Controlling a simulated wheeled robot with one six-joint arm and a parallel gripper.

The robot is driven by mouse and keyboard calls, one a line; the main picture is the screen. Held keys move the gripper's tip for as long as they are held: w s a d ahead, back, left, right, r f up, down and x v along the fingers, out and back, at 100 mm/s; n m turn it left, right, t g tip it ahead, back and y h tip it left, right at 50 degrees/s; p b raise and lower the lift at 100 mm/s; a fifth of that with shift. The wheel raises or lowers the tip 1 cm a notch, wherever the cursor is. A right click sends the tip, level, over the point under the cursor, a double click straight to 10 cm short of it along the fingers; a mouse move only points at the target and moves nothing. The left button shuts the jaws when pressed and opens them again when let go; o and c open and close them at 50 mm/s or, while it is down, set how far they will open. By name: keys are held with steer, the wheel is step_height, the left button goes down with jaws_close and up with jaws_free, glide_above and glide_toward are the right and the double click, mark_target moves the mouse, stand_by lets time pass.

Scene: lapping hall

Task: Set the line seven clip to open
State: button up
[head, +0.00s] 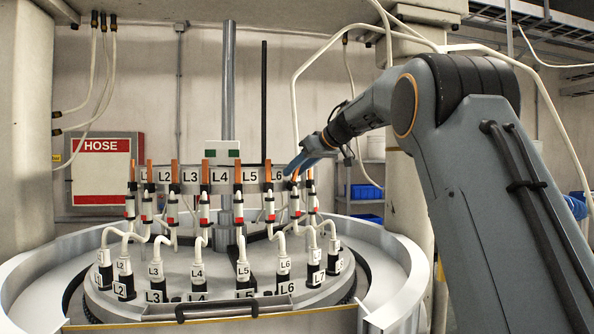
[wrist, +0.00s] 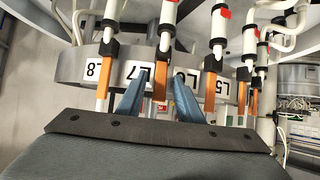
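The line seven clip shows in the wrist view as an orange lever (wrist: 161,88) below a black collar, beside the L7 label (wrist: 134,70), which appears upside down. My gripper (wrist: 164,82) is open, with one blue finger on each side of this lever. I cannot tell whether the fingers touch it. In the head view my gripper (head: 292,170) is at the ring's right side, by the top of the line seven clip (head: 294,204), and partly hides it. The lever looks roughly in line with its hose. I cannot tell for sure whether the clip is open or shut.
Neighbouring orange levers stand close on both sides, by L8 (wrist: 103,88) and L6 (wrist: 211,92). The round machine top (head: 215,272) carries several labelled hose ports. A grey post (head: 227,80) rises at its middle. A red hose box (head: 101,170) is on the back wall.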

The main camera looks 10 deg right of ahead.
steer(key=b+v, duration=0.2)
steer(key=v, duration=0.5)
steer(key=shift+s+d+r+b, duration=0.2)
steer(key=shift+s+b, duration=0.1)
steer(key=shift+a+f, duration=0.1)
steer(key=shift+f, duration=0.1)
steer(key=c, duration=0.6)
steer(key=s+a+f+n+y+b, duration=0.1)
steer(key=f+n, duration=0.1)
steer(key=s+a+f+n+y+b, duration=0.1)
steer(key=f+n+y, duration=0.1)
steer(key=n, duration=0.1)
steer(key=s+a+f+n+y+b, duration=0.1)
steer(key=f+n+b, duration=0.1)
steer(key=shift+a+y, duration=0.1)
steer(key=shift+y, duration=0.2)
jaws_close()
steer(key=s+d+f+n+t+y+b, duration=0.2)
steer(key=s+d+f+n+t+b, duration=0.3)
steer(key=d+n+t+b, duration=0.45)
steer(key=w+a+r+n+p, duration=0.1)
steer(key=w+a+r+p, duration=0.4)
steer(key=w+p, duration=0.5)
steer(key=a, duration=0.2)
steer(key=shift+w+a+r+h, duration=0.15)
steer(key=shift+a+r+h, duration=0.15)
steer(key=shift+a+r, duration=0.1)
